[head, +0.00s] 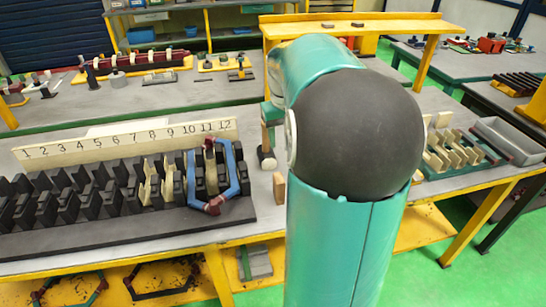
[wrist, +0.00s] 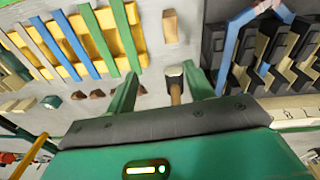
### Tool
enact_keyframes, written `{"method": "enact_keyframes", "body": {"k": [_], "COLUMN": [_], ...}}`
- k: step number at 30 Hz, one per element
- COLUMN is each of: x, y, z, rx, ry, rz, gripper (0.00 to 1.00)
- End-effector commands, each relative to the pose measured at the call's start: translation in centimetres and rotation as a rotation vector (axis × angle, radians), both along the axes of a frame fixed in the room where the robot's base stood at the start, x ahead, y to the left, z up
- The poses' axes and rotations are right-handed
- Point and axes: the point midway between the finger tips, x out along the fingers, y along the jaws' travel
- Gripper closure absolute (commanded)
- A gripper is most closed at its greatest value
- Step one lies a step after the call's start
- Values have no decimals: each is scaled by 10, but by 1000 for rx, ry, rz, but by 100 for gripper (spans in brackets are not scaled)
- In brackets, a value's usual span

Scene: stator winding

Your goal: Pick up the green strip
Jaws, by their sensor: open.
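In the wrist view, two long green strips lie side by side across a yellow slatted rack (wrist: 150,60) at the upper left; one is the right-hand green strip (wrist: 127,35), the other the green strip beside it (wrist: 97,40). My gripper (wrist: 160,72) is open, its two green fingers apart, with no strip between them. Its left finger appears close to the lower end of the right-hand green strip; I cannot tell whether they touch.
A hammer (wrist: 174,72) shows between the fingers. Blue strips (wrist: 75,42) share the rack, and small brown pieces (wrist: 98,94) lie below it. The black slotted stator block (head: 100,232) with a blue coil (head: 232,170) stands left of my arm. A grey tray (head: 508,135) stands right.

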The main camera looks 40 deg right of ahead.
Motion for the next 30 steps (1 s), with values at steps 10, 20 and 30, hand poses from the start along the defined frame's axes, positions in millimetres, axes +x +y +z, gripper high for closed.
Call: {"method": "enact_keyframes", "body": {"k": [10, 20, 30], "x": [-32, -32, -31], "y": [-96, -94, -93], "z": [-37, -95, -128], "rx": [84, 85, 85], "ry": [35, 36, 35], "rz": [-117, -114, -112], "gripper": [47, 47, 47]}}
